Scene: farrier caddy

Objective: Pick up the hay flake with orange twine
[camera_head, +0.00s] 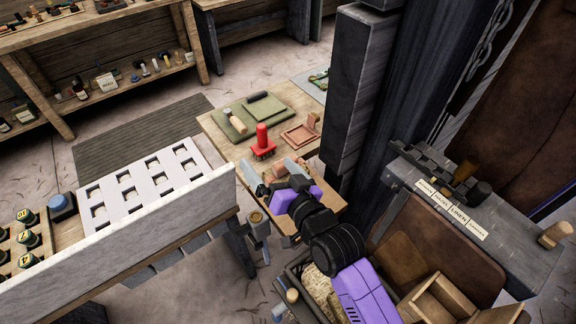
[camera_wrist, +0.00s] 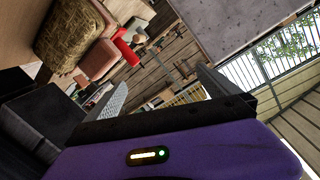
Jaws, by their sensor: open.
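A straw-coloured, rough block that looks like a hay flake (camera_wrist: 68,32) shows at the upper left of the wrist view, beside a pinkish block (camera_wrist: 98,60). I cannot clearly make out orange twine on it. In the head view, straw-like material (camera_head: 318,288) lies in a dark crate at the bottom, partly hidden by my arm; I cannot tell if it is the same thing. My gripper (camera_head: 271,174) is open and empty over the near end of the small wooden table (camera_head: 222,127). Its spread fingers also show in the wrist view (camera_wrist: 160,88), apart from the hay-like block.
A red brush-like tool (camera_head: 262,142), a green pad (camera_head: 274,107) and a pink tray (camera_head: 299,137) lie on the table. A dark post (camera_head: 355,80) stands right of it. A white slotted board (camera_head: 140,185) is at left. A grey bench with labels (camera_head: 450,212) is at right.

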